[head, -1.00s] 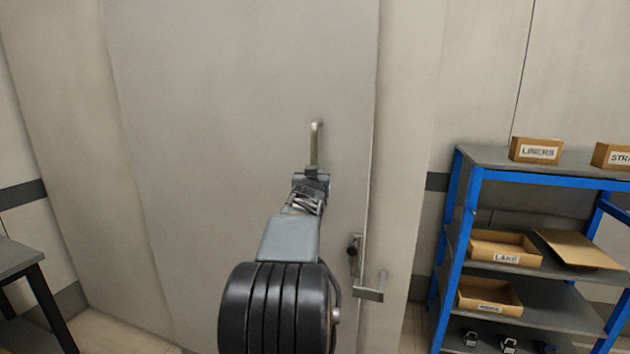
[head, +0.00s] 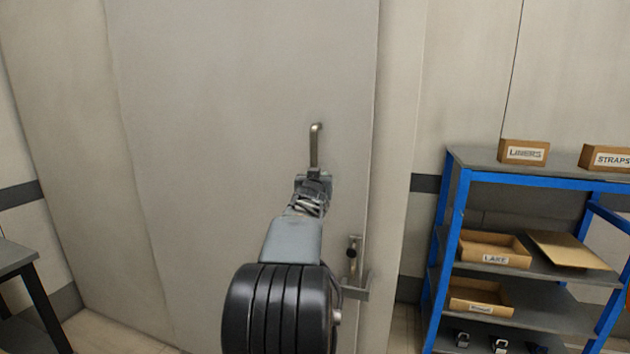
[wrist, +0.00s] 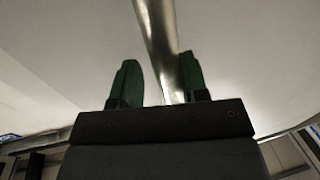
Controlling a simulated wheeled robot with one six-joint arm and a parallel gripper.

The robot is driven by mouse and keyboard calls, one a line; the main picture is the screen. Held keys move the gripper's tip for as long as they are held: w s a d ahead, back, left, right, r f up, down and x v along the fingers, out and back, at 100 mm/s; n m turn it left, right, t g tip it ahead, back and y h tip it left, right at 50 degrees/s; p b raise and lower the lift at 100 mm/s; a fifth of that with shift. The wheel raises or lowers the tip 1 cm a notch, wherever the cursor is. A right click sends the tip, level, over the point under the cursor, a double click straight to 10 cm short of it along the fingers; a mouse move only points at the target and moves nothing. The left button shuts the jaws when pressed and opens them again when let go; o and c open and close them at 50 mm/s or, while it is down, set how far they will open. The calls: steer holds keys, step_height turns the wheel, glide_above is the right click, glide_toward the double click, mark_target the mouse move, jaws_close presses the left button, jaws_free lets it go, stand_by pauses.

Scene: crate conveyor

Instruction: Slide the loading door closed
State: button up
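The loading door (head: 230,120) is a large pale grey panel filling the middle of the head view. Its upright metal handle (head: 316,145) stands near the door's right side, and it also shows in the wrist view (wrist: 160,40). My gripper (head: 314,177) is at the handle's lower part. In the wrist view its two green fingers (wrist: 158,82) stand apart with the handle between them. The handle is close against the right finger, and a gap shows beside the left finger. A latch with a bracket (head: 356,292) is at the door's right edge, partly hidden by my arm.
A blue-framed shelf (head: 457,215) with labelled cardboard boxes stands to the right. A dark table (head: 18,255) stands at the far left. A pale wall strip (head: 396,150) lies just right of the door.

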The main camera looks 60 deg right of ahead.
steer(key=shift+o, duration=0.5)
steer(key=shift+w+a, duration=0.1)
steer(key=shift+w, duration=0.05)
steer(key=v, duration=1.3)
steer(key=shift+s+a+b, duration=0.25)
steer(key=shift+a+b, duration=0.05)
steer(key=shift+a, duration=0.05)
